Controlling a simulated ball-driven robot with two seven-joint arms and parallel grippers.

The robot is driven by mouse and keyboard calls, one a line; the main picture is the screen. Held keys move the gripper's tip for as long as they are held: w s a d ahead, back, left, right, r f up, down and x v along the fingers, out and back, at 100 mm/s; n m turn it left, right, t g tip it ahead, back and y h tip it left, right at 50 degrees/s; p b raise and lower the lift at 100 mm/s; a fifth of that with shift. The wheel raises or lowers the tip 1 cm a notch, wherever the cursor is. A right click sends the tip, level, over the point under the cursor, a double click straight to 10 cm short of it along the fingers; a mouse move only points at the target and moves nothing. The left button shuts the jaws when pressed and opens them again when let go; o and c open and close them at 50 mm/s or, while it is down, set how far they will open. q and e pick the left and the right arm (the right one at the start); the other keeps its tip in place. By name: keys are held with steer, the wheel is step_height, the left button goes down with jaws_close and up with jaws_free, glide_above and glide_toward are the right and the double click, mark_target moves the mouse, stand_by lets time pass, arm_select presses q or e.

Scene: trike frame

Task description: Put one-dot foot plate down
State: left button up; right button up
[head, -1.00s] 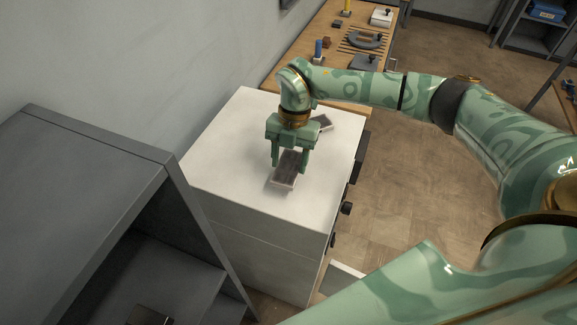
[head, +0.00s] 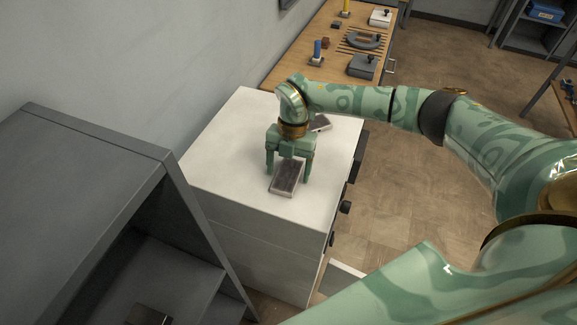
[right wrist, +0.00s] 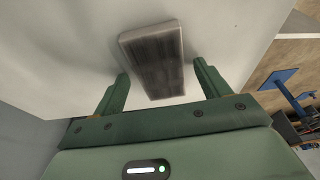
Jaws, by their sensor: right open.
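A foot plate (head: 287,177) with a dark ribbed top and a pale rim lies flat on the white cabinet top (head: 225,150). It also shows in the right wrist view (right wrist: 155,62); no dot mark can be made out. My right gripper (head: 287,176) is open, with one finger on each side of the plate. In the right wrist view (right wrist: 160,85) there is a gap between the plate and each finger. A second similar plate (head: 320,123) lies farther back on the cabinet, partly hidden by my right wrist. My left gripper is not in view.
A grey shelf unit (head: 90,150) stands at the left front, close to the cabinet. A wooden bench (head: 335,55) with several tools and parts is behind. Dark knobs (head: 346,207) stick out from the cabinet's right side.

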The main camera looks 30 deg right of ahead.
mark_target(292, 163)
steer(key=v, duration=1.2)
